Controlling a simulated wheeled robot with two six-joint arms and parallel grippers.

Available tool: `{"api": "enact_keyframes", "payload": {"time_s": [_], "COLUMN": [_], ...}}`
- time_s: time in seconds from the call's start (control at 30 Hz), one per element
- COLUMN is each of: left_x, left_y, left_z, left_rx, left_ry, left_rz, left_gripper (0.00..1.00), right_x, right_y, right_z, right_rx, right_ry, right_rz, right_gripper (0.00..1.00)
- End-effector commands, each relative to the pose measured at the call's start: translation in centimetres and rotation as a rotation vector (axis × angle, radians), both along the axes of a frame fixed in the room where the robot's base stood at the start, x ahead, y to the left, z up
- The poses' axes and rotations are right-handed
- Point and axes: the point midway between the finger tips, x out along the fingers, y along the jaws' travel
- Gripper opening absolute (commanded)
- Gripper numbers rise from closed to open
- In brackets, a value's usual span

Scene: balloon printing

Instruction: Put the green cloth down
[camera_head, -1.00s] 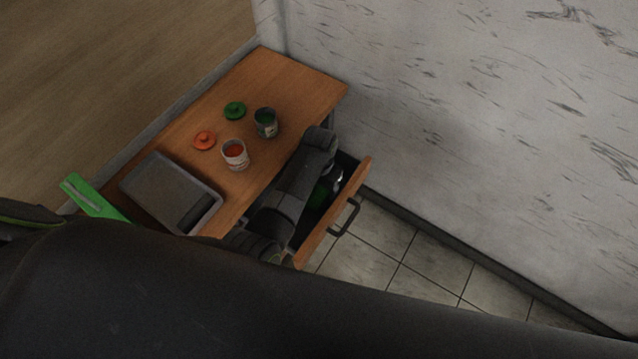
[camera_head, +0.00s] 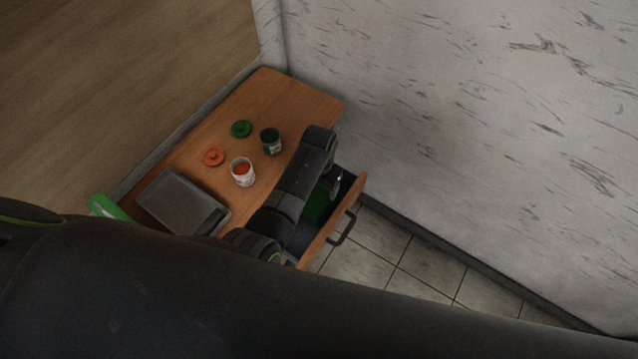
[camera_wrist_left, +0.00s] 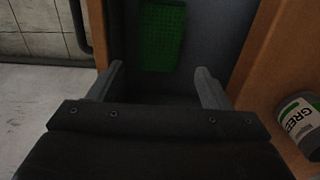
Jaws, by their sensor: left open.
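The green cloth (camera_head: 316,208) lies inside the open drawer (camera_head: 345,210), partly hidden by my left arm in the head view. In the left wrist view the cloth (camera_wrist_left: 162,36) is a textured green rectangle on the drawer's dark floor, cut off by the top edge. My left gripper (camera_wrist_left: 158,84) is open, its two fingers wide apart with nothing between them. The cloth lies beyond the fingertips, apart from them. In the head view only a pale bit of the left gripper (camera_head: 336,184) shows over the drawer. My right gripper is not in view.
On the wooden cabinet top (camera_head: 290,97) stand a green paint can (camera_head: 271,142), an orange paint can (camera_head: 242,173), a green lid (camera_head: 241,129), an orange lid (camera_head: 214,157) and a grey tray (camera_head: 180,202). A green flat object (camera_head: 107,208) is at its left. A wall (camera_head: 470,120) rises behind.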

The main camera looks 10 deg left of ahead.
Motion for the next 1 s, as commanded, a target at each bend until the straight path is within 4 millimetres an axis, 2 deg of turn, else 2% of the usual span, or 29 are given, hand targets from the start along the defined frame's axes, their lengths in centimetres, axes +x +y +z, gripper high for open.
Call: {"api": "enact_keyframes", "payload": {"time_s": [0.03, 0.1, 0.33, 1.0], "left_x": [0.0, 0.0, 0.0, 0.0], "left_y": [0.0, -0.1, 0.0, 0.0], "left_z": [1.3, 1.6, 3.4, 3.7], "left_rx": [0.0, -0.001, 0.0, 0.0], "left_ry": [0.001, -0.002, 0.0, 0.001], "left_rz": [0.0, 0.0, 0.0, 0.0], "left_gripper": [0.72, 0.72, 0.72, 0.72], "right_x": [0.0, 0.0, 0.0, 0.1], "right_y": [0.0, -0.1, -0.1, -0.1], "right_z": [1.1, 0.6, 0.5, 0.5], "right_rx": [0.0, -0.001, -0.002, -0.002], "right_ry": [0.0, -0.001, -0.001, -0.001], "right_rz": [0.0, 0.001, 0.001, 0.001], "right_gripper": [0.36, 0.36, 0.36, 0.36]}}
